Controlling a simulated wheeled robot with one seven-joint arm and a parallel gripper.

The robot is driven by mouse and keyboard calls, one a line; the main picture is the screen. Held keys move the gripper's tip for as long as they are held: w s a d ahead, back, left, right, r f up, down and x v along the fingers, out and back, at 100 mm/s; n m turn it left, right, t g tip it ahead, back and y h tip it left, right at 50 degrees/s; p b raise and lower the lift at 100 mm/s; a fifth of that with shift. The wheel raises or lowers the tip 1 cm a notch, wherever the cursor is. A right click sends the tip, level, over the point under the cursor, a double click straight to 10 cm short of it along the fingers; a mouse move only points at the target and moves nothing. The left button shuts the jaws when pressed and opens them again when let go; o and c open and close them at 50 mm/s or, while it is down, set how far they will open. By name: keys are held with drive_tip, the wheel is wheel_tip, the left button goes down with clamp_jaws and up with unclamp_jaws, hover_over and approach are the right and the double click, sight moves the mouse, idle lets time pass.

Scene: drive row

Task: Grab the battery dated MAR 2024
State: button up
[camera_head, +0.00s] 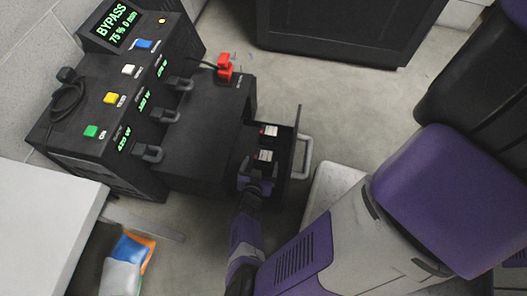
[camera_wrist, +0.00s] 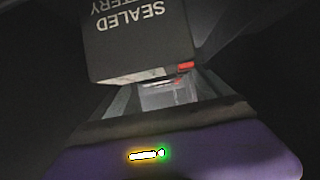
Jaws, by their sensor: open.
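An open black battery drawer (camera_head: 294,150) juts from the power unit and holds dark batteries with white-and-red labels. One battery (camera_head: 270,131) sits farther back, and another battery (camera_head: 264,156) sits nearer my gripper. Their dates are too small to read in the head view. My gripper (camera_head: 256,181) is at the near part of the drawer, its fingertips mostly hidden. In the wrist view, a dark battery (camera_wrist: 140,38) marked "SEALED BATTERY", seen upside down, fills the upper middle close to my open gripper (camera_wrist: 163,100). No date shows on it. I cannot tell whether the fingers flank it.
The black power unit (camera_head: 118,100) shows "BYPASS 75 % 0 min" and has colored buttons and several dark handles. A red plug (camera_head: 225,66) stands on the battery cabinet. A grey drawer handle (camera_head: 305,157) is at right. A white surface (camera_head: 45,225) lies at lower left.

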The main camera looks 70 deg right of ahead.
sight(263, 160)
drive_tip(key=b+x, duration=0.2)
drive_tip(key=x, duration=0.2)
drive_tip(key=shift+d+b, duration=0.3)
drive_tip(key=shift+d, duration=0.15)
drive_tip(key=shift+r, duration=0.15)
clamp_jaws()
